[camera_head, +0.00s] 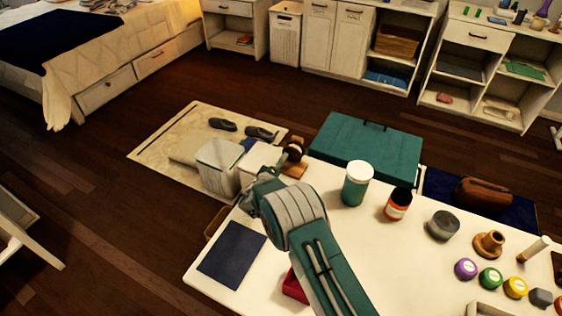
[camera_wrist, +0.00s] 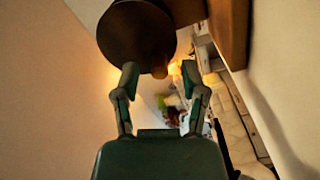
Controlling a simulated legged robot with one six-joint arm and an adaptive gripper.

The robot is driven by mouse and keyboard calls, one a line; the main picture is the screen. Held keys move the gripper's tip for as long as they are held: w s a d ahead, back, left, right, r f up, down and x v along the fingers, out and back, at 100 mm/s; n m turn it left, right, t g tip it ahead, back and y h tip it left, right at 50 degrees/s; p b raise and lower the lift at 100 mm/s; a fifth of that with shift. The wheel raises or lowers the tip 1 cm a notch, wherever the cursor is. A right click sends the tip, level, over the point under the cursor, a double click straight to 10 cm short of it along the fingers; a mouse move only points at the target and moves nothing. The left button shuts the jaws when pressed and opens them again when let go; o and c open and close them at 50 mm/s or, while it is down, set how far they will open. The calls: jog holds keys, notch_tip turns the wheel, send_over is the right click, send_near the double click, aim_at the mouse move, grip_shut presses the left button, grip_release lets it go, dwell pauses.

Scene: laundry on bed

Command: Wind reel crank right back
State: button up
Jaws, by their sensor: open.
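The reel (camera_head: 295,152) stands on a wooden base at the far left edge of the white table, just beyond my gripper in the head view. In the wrist view a dark brown round disc of the reel (camera_wrist: 137,32) fills the top middle, beside a brown wooden upright (camera_wrist: 230,30). A small brown knob, seemingly the crank handle (camera_wrist: 160,71), shows at the disc's lower edge. My gripper (camera_wrist: 159,72) is open, with its fingertips on either side of the knob in the picture. I cannot tell whether they touch it.
On the white table (camera_head: 350,225) stand a green jar with a white lid (camera_head: 357,185), an orange-red jar (camera_head: 397,204) and a grey tin (camera_head: 442,225). A dark blue mat (camera_head: 232,254) lies at the front left. A teal chest (camera_head: 367,148) stands behind the table.

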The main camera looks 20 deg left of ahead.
jog(key=s, duration=0.8)
jog(key=s+a, duration=0.1)
jog(key=s, duration=0.2)
jog(key=shift+s, duration=0.4)
